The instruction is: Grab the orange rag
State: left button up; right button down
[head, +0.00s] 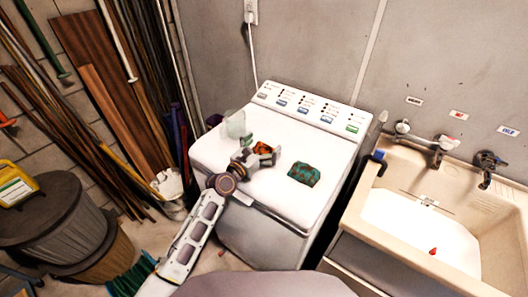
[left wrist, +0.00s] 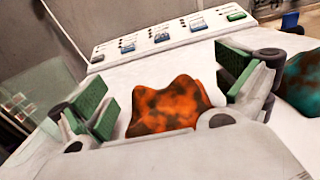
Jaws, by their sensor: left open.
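The orange rag (left wrist: 168,108), mottled with dark stains, lies crumpled on the white top of the washing machine (head: 235,149). In the head view the orange rag (head: 265,147) shows small, partly hidden by my left gripper (head: 257,157). In the left wrist view my left gripper (left wrist: 168,97) is open, with its green-padded fingers on either side of the rag. I see gaps between the pads and the rag. The rag's lower edge is hidden behind the gripper's body. My right gripper is not in view.
A teal mottled cloth (head: 304,174) lies on the washer to the right of the rag. A clear container (head: 235,125) stands at the washer's left edge. The control panel (head: 310,108) rises at the back. A sink (head: 425,225) is at the right.

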aim_at(264, 144)
pick_arm(q)
jog(key=c, duration=0.9)
jog(key=shift+c, duration=0.2)
jog(key=shift+r, duration=0.2)
jog(key=shift+r+p, duration=0.4)
jog(key=shift+r, duration=0.5)
notch_tip(264, 144, up, 6)
jog(key=shift+r+p, duration=0.1)
jog(key=shift+p, duration=0.65)
jog(key=shift+r, duration=0.85)
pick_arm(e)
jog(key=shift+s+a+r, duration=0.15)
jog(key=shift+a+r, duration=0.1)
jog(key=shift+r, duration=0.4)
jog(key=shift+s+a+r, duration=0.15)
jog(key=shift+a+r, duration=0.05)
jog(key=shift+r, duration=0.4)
